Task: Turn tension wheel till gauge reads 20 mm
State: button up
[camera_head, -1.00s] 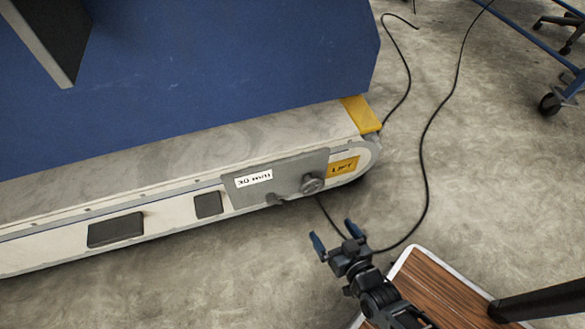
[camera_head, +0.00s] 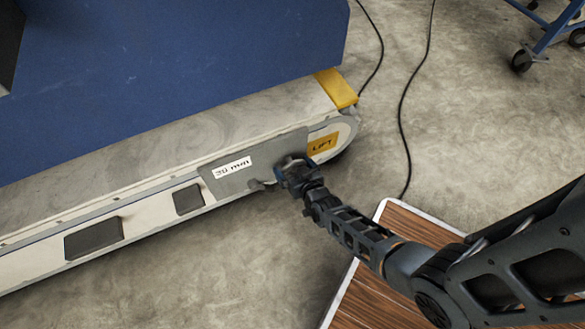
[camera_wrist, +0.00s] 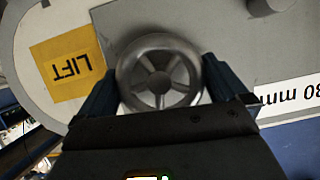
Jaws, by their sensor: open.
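The tension wheel (camera_wrist: 160,75) is a round metal handwheel with spokes on a grey plate (camera_wrist: 192,22), and it faces the wrist camera. My gripper (camera_wrist: 160,82) is open, with one blue-grey finger on each side of the wheel's rim. The fingers lie very close to the rim; I cannot tell whether they touch it. In the head view my gripper (camera_head: 291,170) is at the plate and hides most of the wheel. The white gauge label (camera_head: 232,167) on the plate appears to read 30 mm; in the wrist view it is upside down and partly cut off.
A yellow LIFT label (camera_head: 322,145) is beside the plate. A small dark knob (camera_head: 262,185) sticks out at the plate's lower edge. The blue panel (camera_head: 180,70) rises behind the conveyor belt (camera_head: 150,144). A black cable (camera_head: 405,110) lies on the floor.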

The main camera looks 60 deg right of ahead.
jog(key=shift+w+d+f, duration=0.1)
jog(key=shift+w+d, duration=0.05)
jog(key=shift+w, duration=0.05)
jog(key=c, duration=0.6)
jog(key=shift+f+b, duration=0.1)
jog(key=shift+b, duration=0.4)
